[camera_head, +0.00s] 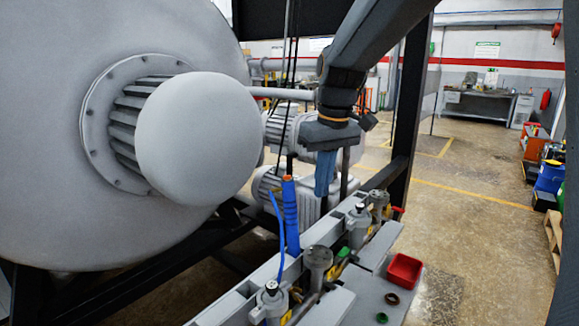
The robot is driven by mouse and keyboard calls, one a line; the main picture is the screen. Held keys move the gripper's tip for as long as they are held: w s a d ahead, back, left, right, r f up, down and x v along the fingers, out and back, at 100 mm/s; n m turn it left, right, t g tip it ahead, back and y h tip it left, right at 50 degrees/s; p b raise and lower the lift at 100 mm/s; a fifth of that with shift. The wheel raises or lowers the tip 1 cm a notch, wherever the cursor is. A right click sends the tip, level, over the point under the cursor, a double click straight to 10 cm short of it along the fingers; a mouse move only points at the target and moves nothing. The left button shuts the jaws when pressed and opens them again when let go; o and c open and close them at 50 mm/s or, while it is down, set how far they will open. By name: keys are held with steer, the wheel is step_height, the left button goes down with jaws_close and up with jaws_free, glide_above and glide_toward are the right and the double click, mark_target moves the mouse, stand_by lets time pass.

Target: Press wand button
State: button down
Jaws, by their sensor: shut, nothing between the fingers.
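I cannot make out with certainty which part is the button. My gripper (322,194) points downward just right of the wand, with its blue fingers shut and empty. The fingers look apart from the wand, with their tips at about the height of its upper part. The wand's lower end is hidden behind the bench.
A large grey furnace vessel (60,120) with a rounded flange cover (197,140) fills the left. The grey bench (335,310) carries metal fittings (318,258), a red tray (404,271) and small rings (391,298). A dark post (405,140) stands right of my arm. Open floor (465,240) lies right.

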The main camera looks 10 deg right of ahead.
steer(key=w+a+r+n+b, duration=0.1)
steer(key=w+a+r+n, duration=0.1)
steer(key=r, duration=0.7)
steer(key=w+a+r+n+y, duration=0.1)
steer(key=w+a+r+n, duration=0.1)
steer(key=r, duration=0.6)
steer(key=shift+w+a+r+n+b, duration=0.4)
steer(key=shift+w+a, duration=0.15)
steer(key=shift+a, duration=0.2)
steer(key=shift+f, duration=0.1)
steer(key=p, duration=0.3)
glide_above(287, 177)
steer(key=f, duration=0.8)
steer(key=w+f, duration=0.1)
steer(key=f, duration=0.3)
steer(key=shift+d+f, duration=0.3)
steer(key=shift+s+f, duration=0.1)
steer(key=shift+f, duration=0.4)
